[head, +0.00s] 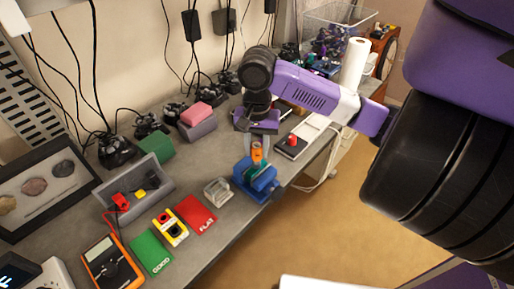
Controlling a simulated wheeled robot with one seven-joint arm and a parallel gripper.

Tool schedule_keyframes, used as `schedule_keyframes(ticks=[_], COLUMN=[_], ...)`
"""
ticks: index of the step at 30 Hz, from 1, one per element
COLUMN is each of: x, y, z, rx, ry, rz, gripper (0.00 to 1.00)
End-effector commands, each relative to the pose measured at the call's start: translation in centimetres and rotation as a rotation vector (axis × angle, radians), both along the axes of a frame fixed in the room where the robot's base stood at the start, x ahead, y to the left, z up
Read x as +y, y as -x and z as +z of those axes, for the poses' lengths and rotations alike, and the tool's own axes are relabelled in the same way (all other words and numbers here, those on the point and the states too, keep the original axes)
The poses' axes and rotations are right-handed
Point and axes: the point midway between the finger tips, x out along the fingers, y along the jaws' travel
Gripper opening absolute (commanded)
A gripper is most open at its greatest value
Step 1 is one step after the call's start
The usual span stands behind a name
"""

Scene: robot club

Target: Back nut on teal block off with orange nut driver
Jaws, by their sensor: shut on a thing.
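My gripper (258,137) points down over the bench, shut on the orange nut driver (257,153). The driver is upright, and most of its upper part is hidden by my gripper. Directly below it is the teal block (261,168), held in a blue vise (257,184) at the bench's front edge. The driver's lower end meets the block's top in the picture. I cannot tell whether it touches a nut. The nut itself is too small or hidden to see.
Left of the vise are a small clear box (217,192), a red mat (196,215) marked FLAT, a green mat (151,252) marked GOOD, and a yellow gauge (171,228). A red-knobbed device (292,146) stands right.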

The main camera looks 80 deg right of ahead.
Motion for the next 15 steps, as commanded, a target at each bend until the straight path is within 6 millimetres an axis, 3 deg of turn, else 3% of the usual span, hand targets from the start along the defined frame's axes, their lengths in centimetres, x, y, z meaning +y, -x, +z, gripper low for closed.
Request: schedule_keyframes(ticks=[15], x=[-0.06], y=[0.27], z=[0.04], rx=[0.009], ry=[-0.001], rz=[0.683], gripper=[0.00])
